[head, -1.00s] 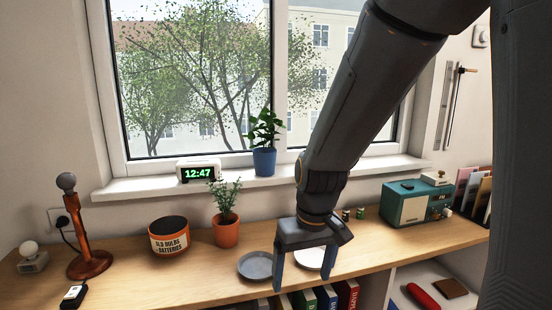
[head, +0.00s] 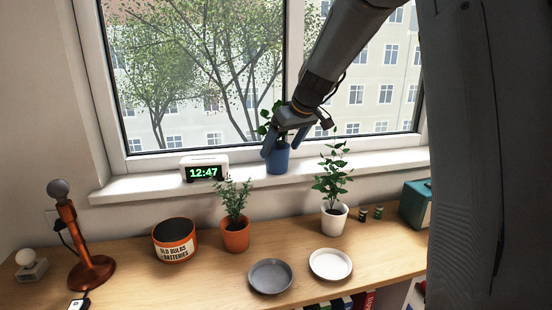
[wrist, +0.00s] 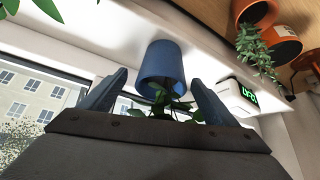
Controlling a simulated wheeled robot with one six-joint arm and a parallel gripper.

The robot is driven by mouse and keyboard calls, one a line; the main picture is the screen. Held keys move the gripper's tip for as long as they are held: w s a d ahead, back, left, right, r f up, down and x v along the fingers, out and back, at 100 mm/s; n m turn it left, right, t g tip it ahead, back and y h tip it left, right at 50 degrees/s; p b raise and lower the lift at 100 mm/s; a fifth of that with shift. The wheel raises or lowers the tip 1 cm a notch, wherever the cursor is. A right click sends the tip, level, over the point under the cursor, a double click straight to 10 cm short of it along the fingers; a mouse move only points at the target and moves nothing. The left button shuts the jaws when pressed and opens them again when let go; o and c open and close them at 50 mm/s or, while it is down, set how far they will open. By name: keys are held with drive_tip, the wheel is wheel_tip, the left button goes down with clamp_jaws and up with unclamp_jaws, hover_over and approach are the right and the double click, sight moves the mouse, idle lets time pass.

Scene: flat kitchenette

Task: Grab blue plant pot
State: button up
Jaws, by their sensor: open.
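The blue plant pot (head: 278,159) stands upright on the white windowsill, right of the clock, with a green leafy plant in it. My gripper (head: 282,152) is raised at the sill in front of this pot and hides part of the plant. In the wrist view the blue pot (wrist: 162,66) appears upside down, between and just beyond the two fingertips of my gripper (wrist: 160,82). The jaws are open, with leaves between them. I cannot tell whether a finger touches the pot.
The clock (head: 204,170) stands left on the windowsill (head: 130,188). Below, the wooden counter (head: 210,280) holds an orange pot (head: 236,236), a white pot (head: 333,222), a battery bin (head: 174,243), a grey saucer (head: 270,277) and a white saucer (head: 330,265). The window is close behind.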

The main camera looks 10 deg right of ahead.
sight(277, 152)
drive_tip(key=shift+p+x, duration=0.55)
drive_tip(key=shift+x, duration=1.4)
drive_tip(key=shift+a+r, duration=0.1)
drive_tip(key=shift+a, duration=0.05)
drive_tip(key=c, duration=1.4)
